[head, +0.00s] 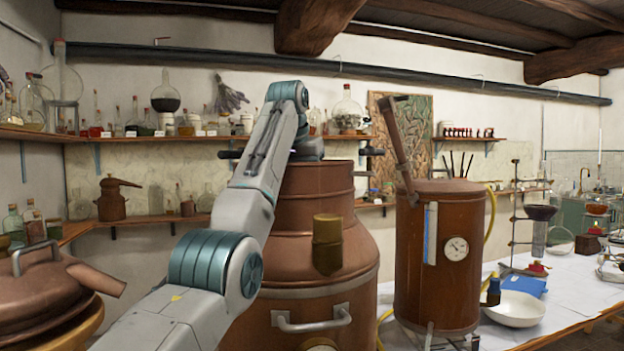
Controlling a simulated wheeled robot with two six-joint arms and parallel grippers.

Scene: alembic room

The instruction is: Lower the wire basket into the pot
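The large copper pot (315,240) stands in the middle of the head view, with a wide shoulder, a narrower neck and a metal handle on its front. My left arm (265,160) comes in from the lower left and bends over the pot's neck. Its wrist end (308,148) points down at the pot's mouth. The fingers are hidden, so I cannot see what they hold. Dark short bars (230,154) stick out on both sides of the mouth; I cannot tell what they belong to. No wire basket can be made out. My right gripper is not in view.
A copper lid or still head (50,295) with a handle and spout sits at the lower left. A copper boiler (438,265) with a gauge stands close on the pot's right. A white bowl (515,308) is on the table at right. Shelves of glassware line the back wall.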

